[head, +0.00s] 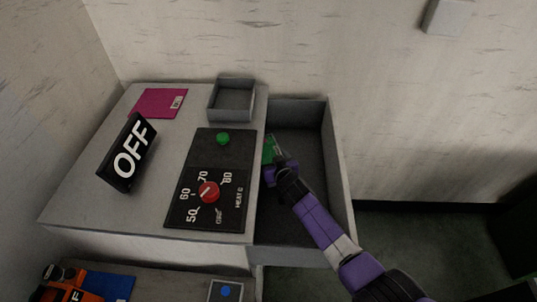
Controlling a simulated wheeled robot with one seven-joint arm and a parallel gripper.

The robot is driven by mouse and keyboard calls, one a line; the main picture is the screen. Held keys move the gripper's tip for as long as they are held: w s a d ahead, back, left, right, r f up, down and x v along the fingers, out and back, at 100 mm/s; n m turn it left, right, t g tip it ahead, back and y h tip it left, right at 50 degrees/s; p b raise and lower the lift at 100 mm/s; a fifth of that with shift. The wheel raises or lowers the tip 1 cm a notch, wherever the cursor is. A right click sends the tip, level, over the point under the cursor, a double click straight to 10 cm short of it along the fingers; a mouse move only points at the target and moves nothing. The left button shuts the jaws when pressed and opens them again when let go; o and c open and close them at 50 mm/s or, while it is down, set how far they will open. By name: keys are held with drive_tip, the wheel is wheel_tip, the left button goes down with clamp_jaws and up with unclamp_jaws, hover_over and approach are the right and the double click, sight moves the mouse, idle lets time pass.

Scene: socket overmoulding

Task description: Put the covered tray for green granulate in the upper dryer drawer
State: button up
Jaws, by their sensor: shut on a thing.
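The upper dryer drawer (331,150) is pulled out to the right of the grey dryer cabinet (110,205). My purple and black arm reaches over the drawer's right wall, and my gripper (274,161) is at the drawer's left side, close to the cabinet. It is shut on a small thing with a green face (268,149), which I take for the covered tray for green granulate. Only a sliver of it shows; the gripper and the cabinet edge hide the rest. I cannot tell whether it touches the drawer floor.
On the cabinet top are an open grey tray (232,109), a magenta card (158,103), an OFF sign (130,155) and a panel (207,215) with a red knob (208,191) and green button (223,139). The visible drawer floor (300,215) is bare.

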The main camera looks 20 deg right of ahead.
drive_tip(key=shift+w+f+b, duration=0.1)
drive_tip(key=shift+f+b, duration=0.15)
drive_tip(key=shift+b, duration=0.1)
drive_tip(key=shift+f+b, duration=0.3)
drive_tip(key=o, duration=2)
drive_tip(key=shift+f, duration=0.1)
